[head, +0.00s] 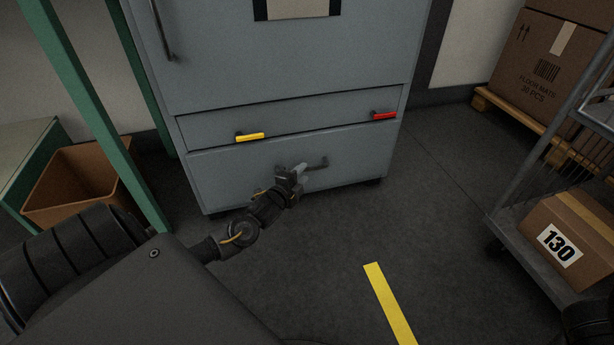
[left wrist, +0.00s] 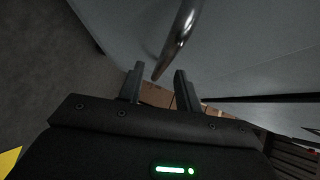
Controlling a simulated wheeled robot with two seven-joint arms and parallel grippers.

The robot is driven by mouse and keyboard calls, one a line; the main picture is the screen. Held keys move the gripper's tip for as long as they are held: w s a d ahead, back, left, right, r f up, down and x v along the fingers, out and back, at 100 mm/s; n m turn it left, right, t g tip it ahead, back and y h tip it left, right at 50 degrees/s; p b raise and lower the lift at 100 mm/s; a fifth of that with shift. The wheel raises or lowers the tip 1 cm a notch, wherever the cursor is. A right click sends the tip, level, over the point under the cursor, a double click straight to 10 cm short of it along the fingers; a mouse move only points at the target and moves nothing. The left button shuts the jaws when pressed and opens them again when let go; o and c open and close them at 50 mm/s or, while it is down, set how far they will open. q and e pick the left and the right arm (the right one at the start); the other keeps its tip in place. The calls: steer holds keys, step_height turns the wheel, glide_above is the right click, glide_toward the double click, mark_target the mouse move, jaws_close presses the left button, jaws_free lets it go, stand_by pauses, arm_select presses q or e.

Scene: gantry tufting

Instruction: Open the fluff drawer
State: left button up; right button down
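The grey cabinet (head: 280,60) has a wide bottom drawer front (head: 225,172), which looks closed. A dark metal bar handle (head: 318,163) is on this front. My left gripper (head: 297,172) is at the handle's left part and covers some of it. In the left wrist view, the two fingers of the left gripper (left wrist: 158,87) stand apart. The shiny curved handle (left wrist: 182,38) comes down from above, its lower end at the gap between the fingertips. I cannot tell whether they touch it. No label naming the fluff drawer is readable.
Above the bottom front is a narrow panel with a yellow handle (head: 250,137) and a red handle (head: 384,115). A brown bin (head: 75,185) and green posts stand left. The floor before the cabinet is clear.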

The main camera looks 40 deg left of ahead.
mark_target(305, 171)
arm_select(q)
steer(key=shift+b+x, duration=0.8)
steer(key=shift+x, duration=1.05)
jaws_close()
